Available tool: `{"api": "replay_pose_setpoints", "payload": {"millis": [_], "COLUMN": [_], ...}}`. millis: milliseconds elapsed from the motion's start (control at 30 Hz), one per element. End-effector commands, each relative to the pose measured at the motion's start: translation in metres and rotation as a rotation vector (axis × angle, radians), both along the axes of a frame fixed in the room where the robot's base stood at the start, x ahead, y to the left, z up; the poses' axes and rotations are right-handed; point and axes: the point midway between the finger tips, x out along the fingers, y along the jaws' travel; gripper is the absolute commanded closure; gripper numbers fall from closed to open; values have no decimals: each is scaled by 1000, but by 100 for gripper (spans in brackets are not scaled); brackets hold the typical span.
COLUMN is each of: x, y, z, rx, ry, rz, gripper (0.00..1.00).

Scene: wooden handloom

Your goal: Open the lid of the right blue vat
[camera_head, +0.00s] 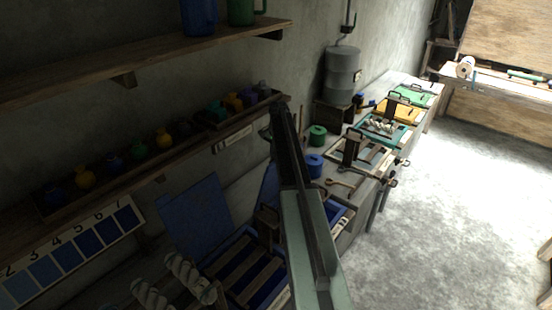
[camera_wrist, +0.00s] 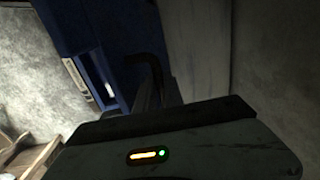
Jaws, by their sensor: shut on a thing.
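The right blue vat (camera_head: 338,212) is mostly hidden behind my arm in the head view; part of its blue rim shows to the right. A narrow strip of its blue lid (camera_head: 269,188) shows left of my arm, standing raised at a steep tilt. In the wrist view, a dark blue panel (camera_wrist: 98,22), which looks like this lid, fills the upper middle. A dark bent handle (camera_wrist: 148,62) stands beside it. My gripper (camera_wrist: 158,95) is shut on the handle; the fingertips are dark and hard to make out.
The left blue vat (camera_head: 238,268) stands open with its blue lid (camera_head: 195,215) raised toward the wall. Above, a shelf holds small coloured pots (camera_head: 163,140). Beyond, the bench carries a blue spool (camera_head: 314,166) and a green spool (camera_head: 317,136). The floor (camera_head: 450,220) at right is clear.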

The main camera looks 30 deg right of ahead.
Motion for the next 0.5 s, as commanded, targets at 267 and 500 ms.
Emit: {"api": "replay_pose_setpoints", "payload": {"millis": [267, 500], "x": [0, 0], "y": [-4, -2], "z": [0, 0], "rx": [-8, -6], "ry": [-4, -2], "rz": [-3, -1], "gripper": [82, 66]}}
